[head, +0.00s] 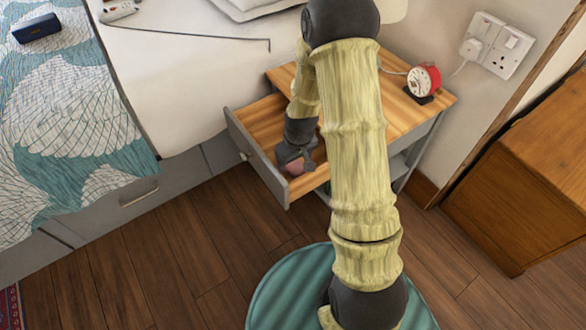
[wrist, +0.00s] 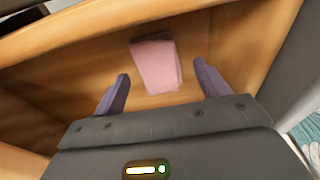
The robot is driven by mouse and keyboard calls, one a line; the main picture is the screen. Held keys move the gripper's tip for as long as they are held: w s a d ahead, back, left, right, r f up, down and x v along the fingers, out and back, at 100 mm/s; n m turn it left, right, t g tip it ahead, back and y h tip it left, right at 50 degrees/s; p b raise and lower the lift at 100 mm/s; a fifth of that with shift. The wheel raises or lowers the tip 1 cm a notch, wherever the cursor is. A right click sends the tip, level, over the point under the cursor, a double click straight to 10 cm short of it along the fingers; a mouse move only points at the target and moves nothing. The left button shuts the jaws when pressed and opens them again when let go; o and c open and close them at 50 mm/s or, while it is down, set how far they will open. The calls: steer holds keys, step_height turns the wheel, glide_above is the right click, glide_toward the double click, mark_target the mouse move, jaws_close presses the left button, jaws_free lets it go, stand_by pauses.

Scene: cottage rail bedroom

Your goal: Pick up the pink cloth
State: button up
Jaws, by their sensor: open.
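The pink cloth (wrist: 156,64) lies folded on the wooden floor of the open drawer (head: 247,117). In the wrist view it sits near the drawer wall, just beyond and between my fingertips. My gripper (wrist: 163,84) is open and empty, with one finger to each side of the near part of the cloth. In the head view my gripper (head: 296,164) is down inside the drawer near its front corner, and a small bit of the cloth (head: 295,169) shows by the fingers. The rest of the cloth is hidden there by my gripper.
The drawer belongs to a bedside table (head: 413,108) with a red alarm clock (head: 424,79) on top. The bed (head: 177,75) stands close on the left. A wooden cabinet (head: 525,180) is at the right. The wooden floor (head: 165,245) in front is clear.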

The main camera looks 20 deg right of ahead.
mark_target(293, 163)
steer(key=shift+w+f, duration=0.15)
steer(key=shift+f, duration=0.5)
steer(key=shift+c, duration=0.2)
steer(key=c, duration=1.1)
steer(key=shift+r, duration=0.1)
step_height(293, 163, up, 10)
steer(key=p, duration=0.4)
